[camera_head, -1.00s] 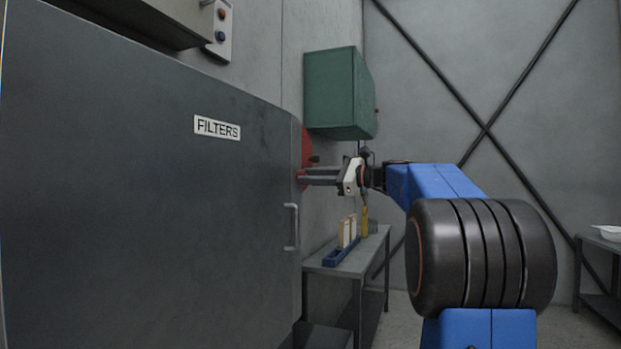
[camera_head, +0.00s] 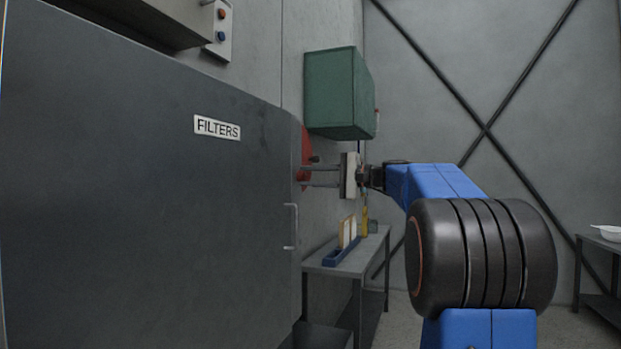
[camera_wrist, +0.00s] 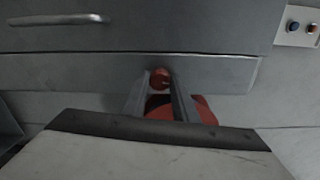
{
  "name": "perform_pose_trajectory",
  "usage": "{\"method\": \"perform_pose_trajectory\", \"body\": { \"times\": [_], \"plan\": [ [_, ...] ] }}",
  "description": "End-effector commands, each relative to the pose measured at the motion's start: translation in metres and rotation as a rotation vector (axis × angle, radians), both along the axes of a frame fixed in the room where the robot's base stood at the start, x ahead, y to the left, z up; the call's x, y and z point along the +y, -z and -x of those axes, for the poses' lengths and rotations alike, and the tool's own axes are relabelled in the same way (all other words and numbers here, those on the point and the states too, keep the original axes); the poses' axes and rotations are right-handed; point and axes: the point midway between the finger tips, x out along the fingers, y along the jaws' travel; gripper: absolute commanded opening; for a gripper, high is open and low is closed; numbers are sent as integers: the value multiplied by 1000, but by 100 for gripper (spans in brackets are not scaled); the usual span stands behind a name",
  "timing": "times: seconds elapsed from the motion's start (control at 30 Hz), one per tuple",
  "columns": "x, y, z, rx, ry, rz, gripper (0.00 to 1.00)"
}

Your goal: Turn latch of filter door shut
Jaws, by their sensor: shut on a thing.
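The filter door (camera_head: 150,200) is a large dark grey panel with a FILTERS label (camera_head: 217,127), and it looks closed. My gripper (camera_head: 304,178) is at its right edge, fingers pointing left at a red latch part. In the wrist view my gripper (camera_wrist: 160,84) has its two fingers on either side of a small red latch knob (camera_wrist: 160,78), shut on it. A larger red piece (camera_wrist: 190,108) shows behind the fingers. The latch's exact angle is hard to tell. The door's handle (camera_head: 291,226) is a grey bar below the gripper.
A green box (camera_head: 335,93) hangs on the wall above my gripper. A grey table (camera_head: 350,262) with a blue tray (camera_head: 341,251) stands below it. A button panel (camera_head: 220,28) is at upper left. Open floor lies to the right.

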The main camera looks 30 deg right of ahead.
Motion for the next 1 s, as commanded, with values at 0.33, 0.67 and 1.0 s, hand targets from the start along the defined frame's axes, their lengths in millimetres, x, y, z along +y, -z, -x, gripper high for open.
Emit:
{"method": "perform_pose_trajectory", "body": {
  "times": [0.33,0.67,1.0],
  "plan": [
    [0,2,0,-73,-1,98,4],
    [0,2,0,-84,-1,112,4],
    [0,2,0,-83,-1,111,45]
  ]
}}
